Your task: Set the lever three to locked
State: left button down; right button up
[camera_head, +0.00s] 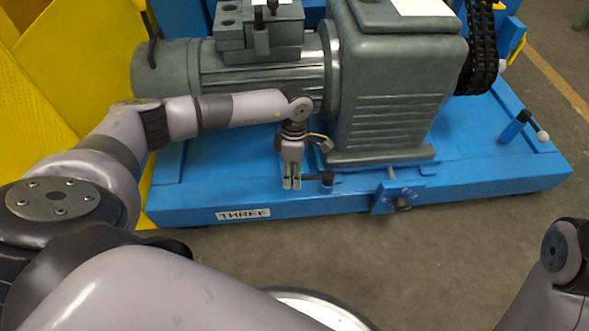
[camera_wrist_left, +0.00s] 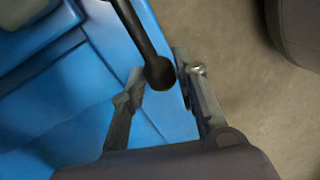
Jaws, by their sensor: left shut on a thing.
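The blue base (camera_head: 350,205) of the machine carries a white label reading THREE (camera_head: 243,214) on its front edge. A dark lever (camera_head: 327,178) sits low at the front of the base, to the right of the label. My left gripper (camera_head: 291,184) points down beside it, over the base's front edge. In the left wrist view, the black lever (camera_wrist_left: 130,28) ends in a round knob (camera_wrist_left: 160,73) between the fingertips of my left gripper (camera_wrist_left: 160,85). The fingers are shut on this knob end. The locked mark is not visible. My right gripper is out of view.
A grey motor (camera_head: 175,75) and gearbox housing (camera_head: 395,90) stand close behind the left gripper. A yellow panel (camera_head: 60,90) is at the left. The floor (camera_head: 440,245) in front is clear.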

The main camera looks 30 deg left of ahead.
pick_arm(q)
jog(key=c, duration=1.2)
grip_release()
jog(key=r, duration=0.4)
jog(key=w+r, duration=0.1)
jog(key=r, duration=0.3)
jog(key=w+a+r, duration=0.1)
jog(key=r, duration=0.2)
jog(key=shift+w+r, duration=0.1)
jog(key=shift+r, duration=0.3)
